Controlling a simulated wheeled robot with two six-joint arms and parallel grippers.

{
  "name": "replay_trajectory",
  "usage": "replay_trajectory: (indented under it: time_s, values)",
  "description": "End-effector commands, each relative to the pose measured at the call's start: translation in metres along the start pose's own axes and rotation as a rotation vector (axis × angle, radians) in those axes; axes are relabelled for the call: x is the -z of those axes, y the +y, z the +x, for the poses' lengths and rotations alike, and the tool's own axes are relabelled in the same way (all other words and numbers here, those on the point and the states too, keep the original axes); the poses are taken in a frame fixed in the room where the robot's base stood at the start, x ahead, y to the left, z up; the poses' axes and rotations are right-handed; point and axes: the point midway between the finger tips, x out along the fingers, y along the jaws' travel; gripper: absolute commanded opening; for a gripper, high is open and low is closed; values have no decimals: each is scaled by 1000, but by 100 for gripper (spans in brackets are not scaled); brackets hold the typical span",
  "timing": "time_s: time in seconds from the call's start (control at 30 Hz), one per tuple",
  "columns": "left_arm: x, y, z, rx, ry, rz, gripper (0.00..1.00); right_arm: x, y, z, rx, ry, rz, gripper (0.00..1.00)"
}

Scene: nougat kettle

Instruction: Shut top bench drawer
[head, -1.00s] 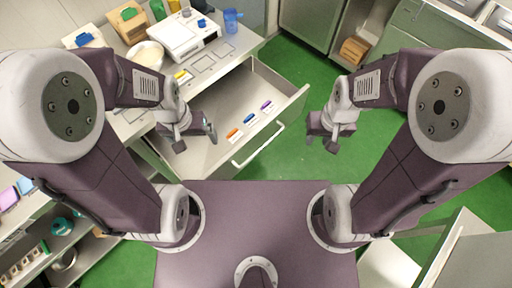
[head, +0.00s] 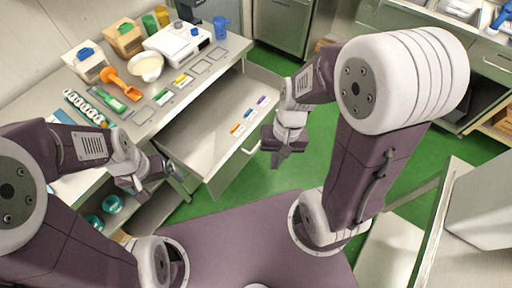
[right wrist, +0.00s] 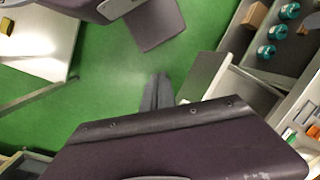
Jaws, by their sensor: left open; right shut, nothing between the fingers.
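The top bench drawer (head: 193,143) is pulled out from the workbench in the head view, with its inside showing. Orange, blue and purple small items lie in it near the front. Its bar handle (head: 253,142) is on the front panel, partly behind my right gripper. My right gripper (head: 278,161) is shut and empty, just to the right of the drawer front; contact cannot be told. Its closed fingers also show in the right wrist view (right wrist: 158,92), above green floor. My left gripper (head: 152,182) is open and empty, left of the drawer, near the bench's open shelves.
The bench top holds a white scale (head: 178,44), a white bowl (head: 146,66), an orange scoop (head: 120,84) and a blue jug (head: 221,28). Teal jars (head: 112,204) stand on a shelf below. Green floor (head: 262,182) is clear in front of the drawer.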

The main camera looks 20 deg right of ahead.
Motion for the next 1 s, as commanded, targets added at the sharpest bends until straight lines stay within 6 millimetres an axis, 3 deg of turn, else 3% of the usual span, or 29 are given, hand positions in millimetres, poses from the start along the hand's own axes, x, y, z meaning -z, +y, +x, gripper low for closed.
replay_trajectory:
  time_s: [0.17, 0.27, 0.37, 0.47, 0.53, 0.57, 0.67, 0.7, 0.8, 0.9, 1.0]
  values:
    - [-3, 0, 32, 0, 0, 0, 95, -9, -26, 28, 161, -202, 245, 0]
    - [-6, -1, 54, 0, 0, 0, 95, -2, -46, 42, 293, -329, 408, 0]
    - [-8, -1, 80, 0, 0, 0, 95, 19, -62, 55, 452, -447, 576, 0]
    - [-11, -2, 110, 0, 0, 0, 95, 52, -68, 70, 630, -546, 741, 0]
    - [-14, -3, 136, 0, 0, 0, 95, 85, -62, 85, 777, -605, 864, 0]
    - [-16, -3, 149, 0, 0, 0, 95, 101, -56, 94, 848, -628, 920, 0]
    - [-21, -4, 202, 0, 0, 0, 95, 164, -12, 136, 1120, -679, 1125, 0]
    - [-23, -4, 224, 0, 0, 0, 95, 187, 15, 156, 1235, -686, 1207, 0]
    - [-28, -5, 265, 0, -1, 0, 95, 223, 83, 202, 1466, -674, 1375, 0]
    - [-30, -6, 289, 0, -1, 0, 95, 235, 132, 236, 1600, -652, 1485, 0]
    - [-31, -6, 297, 0, 0, 0, 95, 236, 157, 252, 1663, -639, 1542, 0]
